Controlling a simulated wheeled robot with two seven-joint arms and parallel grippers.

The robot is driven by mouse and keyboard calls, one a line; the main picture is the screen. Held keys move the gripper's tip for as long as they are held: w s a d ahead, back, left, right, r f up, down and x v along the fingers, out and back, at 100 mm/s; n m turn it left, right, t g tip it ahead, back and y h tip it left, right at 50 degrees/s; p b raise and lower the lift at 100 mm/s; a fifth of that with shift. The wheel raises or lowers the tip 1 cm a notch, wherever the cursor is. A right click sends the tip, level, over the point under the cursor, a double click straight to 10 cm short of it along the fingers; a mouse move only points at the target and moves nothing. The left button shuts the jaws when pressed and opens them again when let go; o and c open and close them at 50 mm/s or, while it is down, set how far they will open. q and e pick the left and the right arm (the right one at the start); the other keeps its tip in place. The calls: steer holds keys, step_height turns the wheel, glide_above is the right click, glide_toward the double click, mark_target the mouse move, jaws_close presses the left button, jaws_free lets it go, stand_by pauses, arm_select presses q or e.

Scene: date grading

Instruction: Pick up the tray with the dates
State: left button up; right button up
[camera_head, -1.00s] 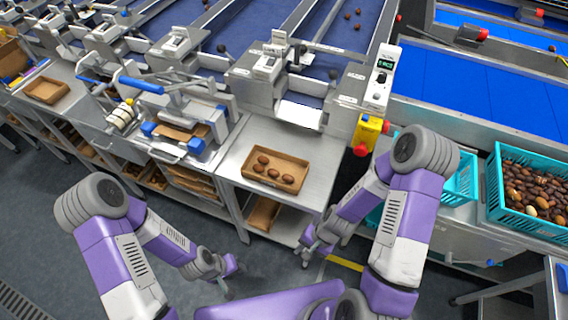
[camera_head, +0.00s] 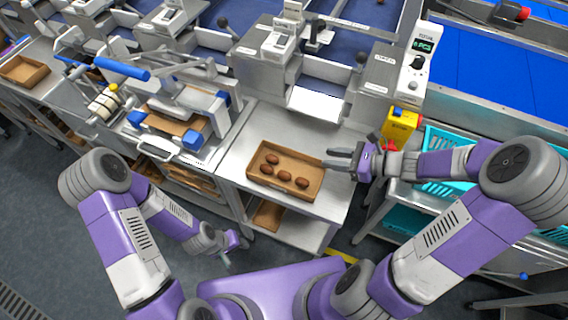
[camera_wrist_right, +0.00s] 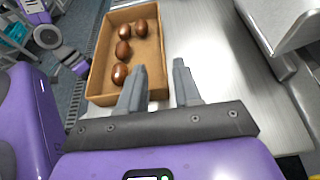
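A shallow brown cardboard tray (camera_head: 303,167) holding several dark brown dates (camera_head: 284,175) sits flat on the steel table in front of the weighing machine. In the right wrist view the tray (camera_wrist_right: 143,52) and dates (camera_wrist_right: 122,50) lie beyond the fingers. My right gripper (camera_head: 330,159) is open and empty at the tray's right end. In the wrist view the tray's side wall lies between its fingers (camera_wrist_right: 159,75); contact cannot be told. My left gripper (camera_head: 238,245) hangs low in front of the table, away from the tray; its fingers are too small to read.
The steel table (camera_head: 248,135) has bare room around the tray. The weighing machine (camera_head: 315,100) stands behind it. A yellow box with a red button (camera_head: 399,126) and a teal crate (camera_head: 440,150) are at the right. A sealing device (camera_head: 178,118) is at the left.

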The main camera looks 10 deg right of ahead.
mark_target(312, 157)
steer(key=shift+w+a+f, duration=0.1)
steer(key=shift+w+f, duration=0.1)
steer(key=b+x, duration=0.1)
steer(key=x, duration=0.2)
steer(key=b+x, duration=0.1)
steer(key=x, duration=0.2)
steer(key=shift+f+b, duration=0.3)
steer(key=shift+b, duration=0.1)
steer(key=shift+w+a, duration=0.35)
jaws_close()
